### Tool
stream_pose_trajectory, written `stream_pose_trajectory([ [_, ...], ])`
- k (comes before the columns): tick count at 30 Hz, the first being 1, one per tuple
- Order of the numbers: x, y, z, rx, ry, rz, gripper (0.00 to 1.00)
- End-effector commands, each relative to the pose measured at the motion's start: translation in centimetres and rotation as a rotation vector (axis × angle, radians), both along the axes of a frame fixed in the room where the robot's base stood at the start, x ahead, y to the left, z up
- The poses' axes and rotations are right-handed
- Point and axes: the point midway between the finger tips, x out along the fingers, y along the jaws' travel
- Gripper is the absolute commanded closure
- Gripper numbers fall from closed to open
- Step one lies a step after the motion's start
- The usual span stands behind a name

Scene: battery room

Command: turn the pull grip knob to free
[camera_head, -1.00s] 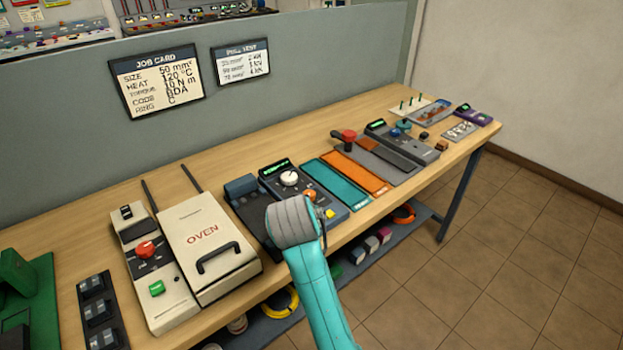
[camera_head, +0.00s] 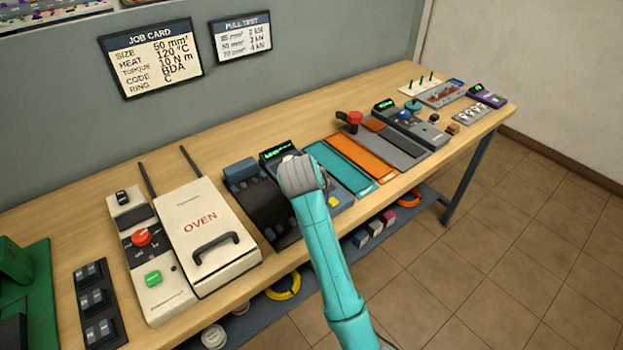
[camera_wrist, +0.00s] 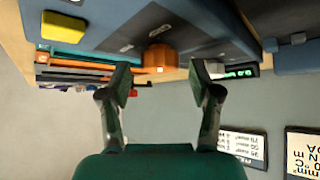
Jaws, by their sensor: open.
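An orange knob (camera_wrist: 160,58), which looks like the pull grip knob, stands on a blue-grey panel in the wrist view, with a small pale mark on its edge. My gripper (camera_wrist: 158,74) is open, its two fingers apart on either side of the knob in the picture. I cannot tell whether they touch it. In the head view the grey end of my arm (camera_head: 300,177) covers the orange knob and most of the blue-grey tester (camera_head: 341,190). My fingers are hidden there. A yellow button (camera_wrist: 63,27) is at upper left in the wrist view.
The cream oven (camera_head: 207,235) and its red-knob controller (camera_head: 142,238) stand left of my arm. Teal (camera_head: 340,166) and orange (camera_head: 360,157) strips lie to the right, then a grey unit with a red knob (camera_head: 354,118). Bare table lies behind the devices.

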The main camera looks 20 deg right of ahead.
Motion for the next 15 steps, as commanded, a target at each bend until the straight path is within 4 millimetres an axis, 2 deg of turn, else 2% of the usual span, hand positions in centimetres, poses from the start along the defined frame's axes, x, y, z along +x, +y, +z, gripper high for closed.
stream_pose_trajectory([
  [12,0.48,-0.24,-0.55,0.001,0.0,0.001,0.37],
  [15,0.48,-0.24,-0.55,0.001,0.0,0.001,0.62],
])
